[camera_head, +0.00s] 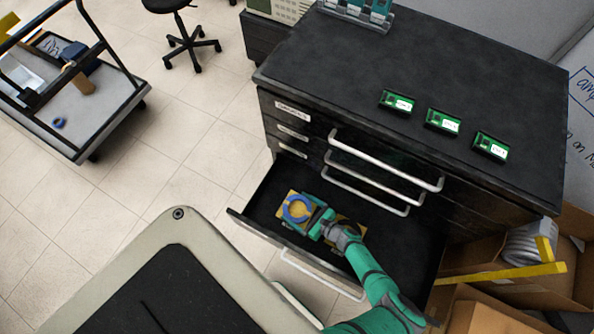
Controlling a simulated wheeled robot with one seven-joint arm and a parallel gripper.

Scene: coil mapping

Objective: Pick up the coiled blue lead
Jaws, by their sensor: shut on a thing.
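The coiled blue lead (286,207) is a small ring in the open bottom drawer (262,205) of the black cabinet. It lies over a yellow square (282,217) on the drawer's left side; I cannot tell whether it is lifted clear. My gripper (309,212) reaches in from the lower right with my green arm and is shut on the ring's right side. The fingers hide that part of the ring. A second small blue coil (59,122) lies on the trolley at the upper left.
Another yellowish patch (350,232) lies in the drawer, partly behind my arm. The upper drawers' white handles (385,165) jut out above it. Several green boards, including one on the left (397,101), lie on the cabinet top (430,60). Open cardboard boxes (500,320) stand at the lower right.

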